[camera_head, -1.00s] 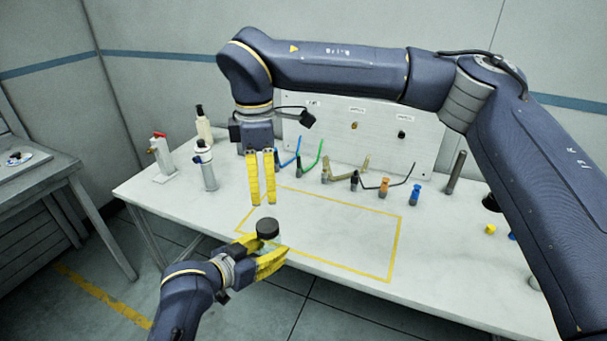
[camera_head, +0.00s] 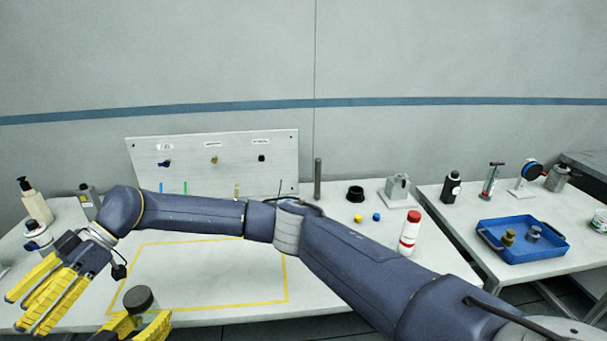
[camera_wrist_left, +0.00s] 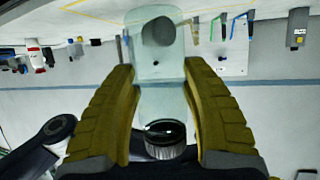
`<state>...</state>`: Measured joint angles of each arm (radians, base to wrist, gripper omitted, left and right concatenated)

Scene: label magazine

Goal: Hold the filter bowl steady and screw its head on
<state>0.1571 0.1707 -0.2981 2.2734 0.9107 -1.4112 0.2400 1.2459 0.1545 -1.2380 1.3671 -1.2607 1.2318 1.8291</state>
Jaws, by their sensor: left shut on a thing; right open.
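The pale, translucent filter bowl (camera_wrist_left: 160,85) sits between the yellow fingers of my left gripper (camera_head: 145,328), which is shut on it. The bowl also shows partly in the head view, low down at the table's front edge.
A yellow outline (camera_head: 225,303) marks a clear table area. A panel with hooks (camera_head: 215,165) stands behind. A pump bottle (camera_head: 36,203) is at the left. A red-capped bottle (camera_head: 409,233) and a black ring (camera_head: 355,193) are at the right. A blue tray (camera_head: 555,250) lies on the side table.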

